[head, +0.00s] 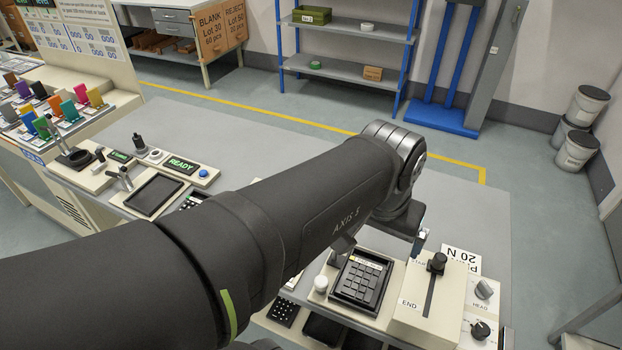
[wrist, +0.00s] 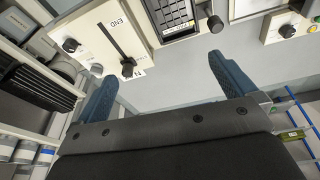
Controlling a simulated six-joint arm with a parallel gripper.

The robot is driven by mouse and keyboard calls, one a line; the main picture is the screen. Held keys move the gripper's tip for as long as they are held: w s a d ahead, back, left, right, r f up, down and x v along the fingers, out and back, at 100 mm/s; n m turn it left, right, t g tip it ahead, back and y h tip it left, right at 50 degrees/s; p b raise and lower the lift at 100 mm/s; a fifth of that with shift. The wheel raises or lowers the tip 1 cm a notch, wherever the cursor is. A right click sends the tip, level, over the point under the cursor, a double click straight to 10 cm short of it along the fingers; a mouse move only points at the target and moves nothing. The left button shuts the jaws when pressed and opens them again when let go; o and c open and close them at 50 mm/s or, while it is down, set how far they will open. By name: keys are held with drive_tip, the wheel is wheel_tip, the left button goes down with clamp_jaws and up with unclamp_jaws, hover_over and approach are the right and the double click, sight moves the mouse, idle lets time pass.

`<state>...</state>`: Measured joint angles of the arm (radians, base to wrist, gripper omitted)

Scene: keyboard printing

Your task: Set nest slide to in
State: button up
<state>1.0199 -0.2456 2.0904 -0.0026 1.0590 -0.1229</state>
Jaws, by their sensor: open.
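A slider with a black knob (head: 437,262) stands on a cream box (head: 413,318) at the right of the bench. Its slot runs toward a printed "END", and the knob sits at the opposite end of the slot. I cannot read "nest slide" or "in" on it, so I cannot tell whether this is the nest slide. The box (wrist: 93,35) also shows at the upper left in the wrist view. My gripper (wrist: 160,70) is open and empty, with two blue fingers apart. In the head view my arm hides most of it, behind and left of the knob.
A black keypad (head: 362,282) lies left of the slider box. Rotary knobs (head: 483,289) stand to its right. A panel with a green READY display (head: 182,165) and a blue button (head: 203,173) is at left. The grey bench top (head: 250,140) behind my arm is clear.

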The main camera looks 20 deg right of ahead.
drive_tip(key=c, duration=0.4)
drive_tip(key=shift+w+n, duration=0.4)
drive_tip(key=c, duration=0.3)
drive_tip(key=w+n+y, duration=0.1)
drive_tip(key=w+n, duration=0.4)
drive_tip(key=n, duration=0.1)
drive_tip(key=shift+w+a+r, duration=0.1)
drive_tip(key=shift+w, duration=0.3)
drive_tip(key=c, duration=0.4)
drive_tip(key=w+a+n+g+y, duration=0.1)
drive_tip(key=w+a+n, duration=0.1)
drive_tip(key=w+n, duration=0.5)
drive_tip(key=shift+n, duration=0.4)
drive_tip(key=f, duration=1.7)
drive_tip(key=shift+s+d+f, duration=0.2)
drive_tip(key=shift+s+f, duration=0.1)
drive_tip(key=shift+f, duration=0.05)
drive_tip(key=shift+d, duration=0.1)
clamp_jaws()
